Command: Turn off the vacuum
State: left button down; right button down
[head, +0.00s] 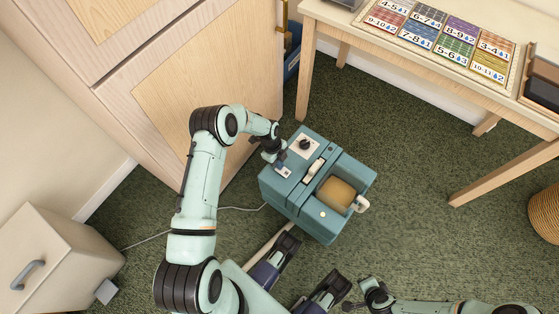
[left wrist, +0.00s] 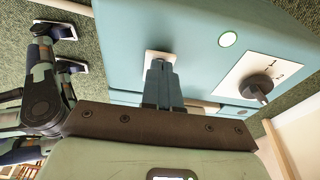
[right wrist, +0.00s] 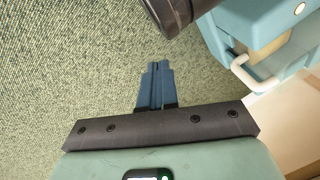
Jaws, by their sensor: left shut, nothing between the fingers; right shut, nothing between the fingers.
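The vacuum (head: 352,166) is a teal box on the carpet with a dial, a white switch plate, a tan block in an open recess and a white handle. My left gripper (head: 279,161) is shut and empty at the plate on its top left. In the left wrist view its fingertips (left wrist: 160,64) overlap the white switch plate (left wrist: 159,56); they hide part of it, and I cannot tell whether they touch. My right gripper (right wrist: 155,66) is shut and empty above the carpet.
A wooden cabinet (head: 200,85) stands behind the vacuum at the left. A wooden table (head: 375,52) with coloured number cards is at the upper right. A beige box (head: 60,258) with a grey handle stands at lower left. A thin cord crosses the carpet. Carpet right of the vacuum is clear.

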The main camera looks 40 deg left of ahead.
dwell(0.3)
pick_arm(q)
jog(key=shift+a+f+b, duration=0.2)
jog(key=shift+f+b, duration=0.3)
jog(key=shift+b, duration=0.15)
jog(key=shift+r, duration=0.1)
pick_arm(e)
jog(key=shift+s+d+f+g, duration=0.2)
jog(key=shift+s+f+g, duration=0.1)
jog(key=shift+s+f, duration=0.7)
pick_arm(q)
jog(key=shift+d, duration=0.15)
jog(key=shift+d+r+p, duration=0.3)
jog(key=shift+d+r, duration=0.05)
jog(key=shift+d, duration=0.25)
pick_arm(e)
jog(key=shift+r, duration=0.25)
jog(key=shift+w, duration=0.15)
